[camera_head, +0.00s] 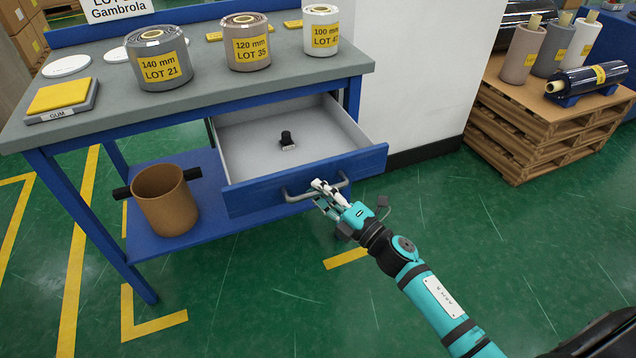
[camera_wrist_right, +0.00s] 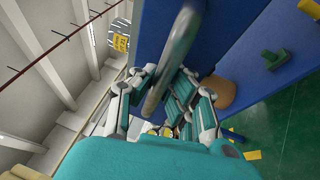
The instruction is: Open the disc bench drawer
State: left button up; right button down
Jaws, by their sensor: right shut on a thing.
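The disc bench (camera_head: 358,67) has a grey top and blue legs. Its blue-fronted drawer (camera_head: 345,170) is pulled well out, showing a light grey inside with a small black object (camera_head: 287,138) on its floor. My right gripper (camera_head: 324,190) is shut on the grey bar handle (camera_head: 300,195) of the drawer. In the right wrist view the handle (camera_wrist_right: 172,60) runs between the fingers of my right gripper (camera_wrist_right: 165,100), in front of the blue drawer front. My left gripper is not in view.
Wrapped rolls marked 140 mm (camera_head: 158,60), 120 mm (camera_head: 247,45) and 100 mm (camera_head: 321,30) stand on the bench. A brown bin (camera_head: 165,200) sits on the lower shelf. Wooden pallets (camera_head: 540,130) with rolls stand at right. The green floor in front is clear.

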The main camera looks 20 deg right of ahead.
jog(key=shift+s, duration=0.25)
jog(key=c, duration=1.6)
grip_release()
jog(key=shift+o, duration=0.2)
jog(key=shift+s, duration=0.1)
jog(key=v, duration=1.2)
